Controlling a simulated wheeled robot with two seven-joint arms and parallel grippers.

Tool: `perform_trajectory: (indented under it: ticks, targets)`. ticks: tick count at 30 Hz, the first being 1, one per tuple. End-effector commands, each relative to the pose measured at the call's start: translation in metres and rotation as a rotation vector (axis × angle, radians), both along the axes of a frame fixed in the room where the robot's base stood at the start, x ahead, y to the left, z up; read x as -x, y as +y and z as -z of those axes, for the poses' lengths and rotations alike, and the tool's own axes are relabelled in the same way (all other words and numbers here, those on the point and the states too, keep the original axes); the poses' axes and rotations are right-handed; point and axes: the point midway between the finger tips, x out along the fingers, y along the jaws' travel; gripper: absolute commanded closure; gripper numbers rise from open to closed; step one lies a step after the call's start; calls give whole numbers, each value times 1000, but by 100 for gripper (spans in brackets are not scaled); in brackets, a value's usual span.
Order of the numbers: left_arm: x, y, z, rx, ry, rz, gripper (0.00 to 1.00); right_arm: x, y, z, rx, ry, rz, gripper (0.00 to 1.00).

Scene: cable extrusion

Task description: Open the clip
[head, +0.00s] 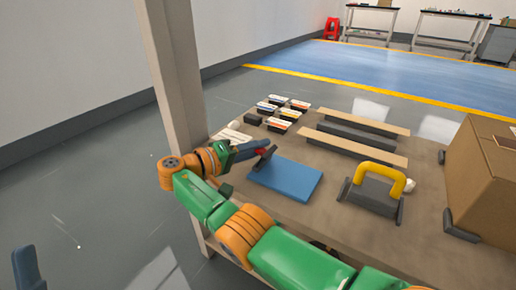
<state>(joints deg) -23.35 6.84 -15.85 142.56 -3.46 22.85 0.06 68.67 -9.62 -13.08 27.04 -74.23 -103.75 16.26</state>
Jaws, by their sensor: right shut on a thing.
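My right gripper (264,153) reaches over the table's left part, at the back left corner of a flat blue pad (285,178). It is shut on a small dark piece with red on it (262,157). This piece is too small and too covered by the fingers to tell whether it is the clip or whether it is open. A grey fixture with a yellow arched handle (380,172) stands upright to the right of the pad, apart from my gripper. A dark blue part at the lower left edge (27,268) looks like my left gripper; its jaws cannot be made out.
Several small labelled boxes (284,121) lie at the table's back left. Long wooden-topped bars (354,146) lie behind the pad. A cardboard box (490,175) fills the right side. A pale post (172,65) rises at the table's left edge, near my right arm.

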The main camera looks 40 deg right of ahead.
Motion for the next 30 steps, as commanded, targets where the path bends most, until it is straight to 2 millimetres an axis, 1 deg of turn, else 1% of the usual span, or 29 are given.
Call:
perform_trajectory:
  ticks: [1,2,3,4,5,16,18,20,23,24,25,27,30]
  targets:
    - [0,0,0,0,0,0,50,0,0,0,-1,0,0,100]
    - [0,0,0,0,0,0,50,0,0,0,-1,0,0,68]
    - [0,0,0,0,1,0,50,0,0,0,-1,0,0,57]
    - [0,0,0,0,1,0,50,0,0,0,-1,0,0,49]
    - [0,0,0,0,1,0,50,0,0,0,-1,0,0,43]
    - [0,0,0,-1,2,0,50,0,0,1,-4,1,-1,43]
    - [0,0,-5,1,2,0,50,1,0,-1,-9,-10,-1,43]
    - [0,0,-16,1,2,0,50,2,0,-5,-23,-38,-1,43]
    - [0,0,-45,0,2,-1,50,6,-2,-14,-68,-142,2,43]
    - [0,0,-56,-1,2,0,50,8,-2,-15,-93,-203,1,43]
    - [0,0,-62,-1,2,0,50,9,-3,-15,-113,-251,1,43]
    - [0,0,-68,-1,2,0,50,12,-5,-11,-156,-360,1,43]
    - [0,0,-63,-1,2,0,50,17,-7,-4,-215,-511,2,43]
